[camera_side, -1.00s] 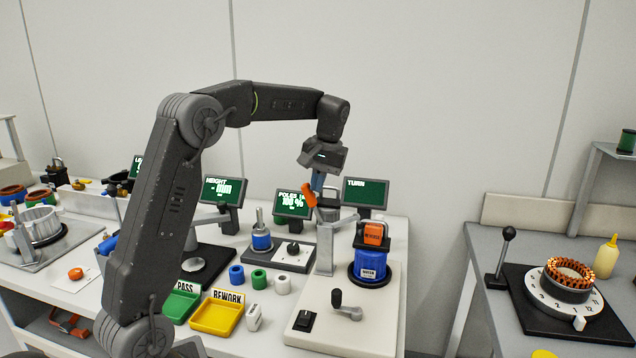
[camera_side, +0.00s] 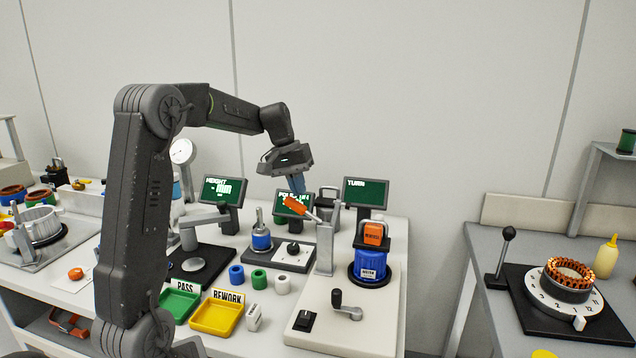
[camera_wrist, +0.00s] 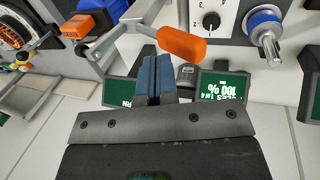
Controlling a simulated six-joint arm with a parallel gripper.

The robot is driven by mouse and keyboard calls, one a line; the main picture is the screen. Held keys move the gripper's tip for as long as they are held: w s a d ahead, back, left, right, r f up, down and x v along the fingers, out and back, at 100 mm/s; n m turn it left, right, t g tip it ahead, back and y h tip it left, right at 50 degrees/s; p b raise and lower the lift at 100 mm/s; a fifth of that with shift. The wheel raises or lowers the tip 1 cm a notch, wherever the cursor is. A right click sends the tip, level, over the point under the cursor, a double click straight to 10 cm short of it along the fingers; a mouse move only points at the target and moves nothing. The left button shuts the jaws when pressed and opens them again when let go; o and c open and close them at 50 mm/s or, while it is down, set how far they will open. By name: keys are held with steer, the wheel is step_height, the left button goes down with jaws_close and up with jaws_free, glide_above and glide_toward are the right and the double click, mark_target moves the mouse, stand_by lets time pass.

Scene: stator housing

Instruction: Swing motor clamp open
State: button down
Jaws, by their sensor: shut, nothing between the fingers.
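The motor clamp is a grey post with a swinging arm that ends in an orange handle (camera_side: 296,204). In the side view the handle points up and to the left, away from the blue motor (camera_side: 369,264). My gripper (camera_side: 298,186) is shut and empty, with its blue fingertips just above and beside the handle. In the wrist view the orange handle (camera_wrist: 181,43) lies just beyond my shut fingers (camera_wrist: 155,75); I cannot tell whether they touch it. The motor carries an orange label block on top and stands on the white base plate.
Several green screens (camera_side: 367,192) stand behind the clamp. A crank (camera_side: 346,308) and a black switch (camera_side: 303,320) sit at the front of the base plate. A green tray (camera_side: 181,303) and a yellow tray (camera_side: 216,317) lie to the left. The space above the bench is open.

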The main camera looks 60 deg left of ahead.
mark_target(299, 203)
steer(key=shift+s+a+f, duration=0.2)
steer(key=shift+a, duration=0.05)
steer(key=shift+s+a+f, duration=0.25)
steer(key=shift+s+f, duration=0.05)
steer(key=shift+f, duration=0.05)
steer(key=shift+f, duration=0.1)
steer(key=shift+t, duration=0.3)
steer(key=r, duration=0.3)
steer(key=w+d+r, duration=0.1)
steer(key=shift+w+r, duration=0.1)
steer(key=shift+r, duration=0.3)
steer(key=a+v, duration=0.1)
steer(key=v, duration=0.7)
steer(key=shift+s+r, duration=0.2)
steer(key=shift+s, duration=0.25)
steer(key=shift+a, duration=0.1)
